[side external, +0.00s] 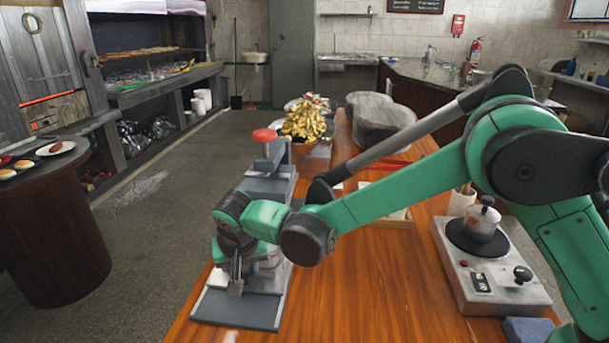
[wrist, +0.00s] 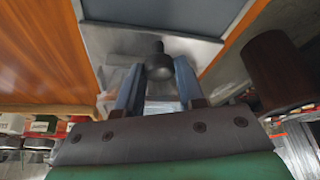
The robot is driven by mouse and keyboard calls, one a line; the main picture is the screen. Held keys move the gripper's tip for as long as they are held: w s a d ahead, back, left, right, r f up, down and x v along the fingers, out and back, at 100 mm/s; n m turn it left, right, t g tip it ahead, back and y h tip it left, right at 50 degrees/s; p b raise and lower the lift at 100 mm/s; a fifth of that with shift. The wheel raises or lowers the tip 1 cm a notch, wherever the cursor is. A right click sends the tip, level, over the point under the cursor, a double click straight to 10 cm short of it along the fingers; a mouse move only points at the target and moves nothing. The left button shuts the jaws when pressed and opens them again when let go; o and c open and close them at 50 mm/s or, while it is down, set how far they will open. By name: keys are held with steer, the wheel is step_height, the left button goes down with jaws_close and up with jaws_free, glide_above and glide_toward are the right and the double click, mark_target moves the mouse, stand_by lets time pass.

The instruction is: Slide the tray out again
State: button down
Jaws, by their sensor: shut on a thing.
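The tray (side external: 222,305) is a flat grey plate at the front end of a long grey device with a red knob (side external: 265,135) at the table's left edge. My gripper (side external: 237,283) points down over the tray's near part. In the wrist view, a dark round-topped knob (wrist: 158,62) stands on the grey plate (wrist: 108,42) between the two fingers of my gripper (wrist: 158,80). The fingers are shut on this knob. My wrist hides part of the tray and the middle of the device in the side view.
A hotplate (side external: 490,265) with a moka-type pot (side external: 483,222) stands at right on the wooden table (side external: 345,300). A bowl heaped with golden pieces (side external: 304,122) and grey rounded slabs (side external: 385,122) are farther back. A round side table (side external: 50,215) stands left across a floor gap.

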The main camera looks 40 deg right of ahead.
steer(key=shift+s+a, duration=2.15)
steer(key=shift+s, duration=0.1)
steer(key=c, duration=0.5)
jaws_free()
steer(key=shift+c, duration=0.2)
steer(key=shift+v, duration=2.8)
steer(key=s+d+r+n+t+y, duration=0.1)
steer(key=s+d, duration=0.3)
steer(key=d, duration=0.6)
steer(key=s+d+r+n+t, duration=0.2)
steer(key=s+d+r+n, duration=0.1)
steer(key=d, duration=0.7)
steer(key=shift+s+d+r+y, duration=0.25)
steer(key=shift+s+r+y, duration=0.15)
steer(key=shift+s, duration=0.5)
